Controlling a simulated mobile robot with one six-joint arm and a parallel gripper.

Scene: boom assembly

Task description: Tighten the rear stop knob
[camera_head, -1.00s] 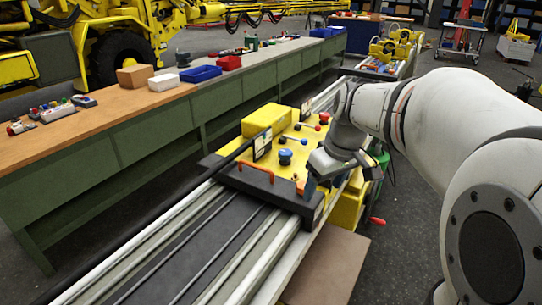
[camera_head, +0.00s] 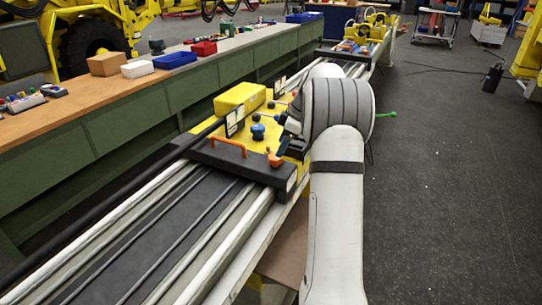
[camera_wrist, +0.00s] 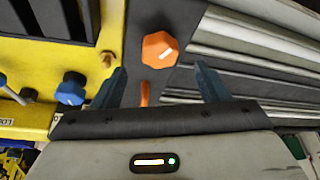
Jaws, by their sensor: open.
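An orange faceted knob (camera_wrist: 159,48) with a white mark sits on the dark end plate of the carriage in the wrist view. It also shows in the head view (camera_head: 274,159), at the carriage's near right corner. No label reading rear stop is legible. My gripper (camera_wrist: 160,74) is open, its two blue fingers apart on either side below the knob in the wrist picture, with nothing held between them. In the head view my wrist hides much of the gripper. A blue knob (camera_wrist: 71,90) with a white mark is on the yellow plate to the left; it also shows in the head view (camera_head: 257,131).
An orange handle (camera_head: 228,143) stands on the dark end plate (camera_head: 236,164). A yellow box (camera_head: 240,98) sits on the carriage's far side. Long rails (camera_head: 150,235) run toward the near left. A green workbench (camera_head: 140,117) stands beyond; open floor lies right.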

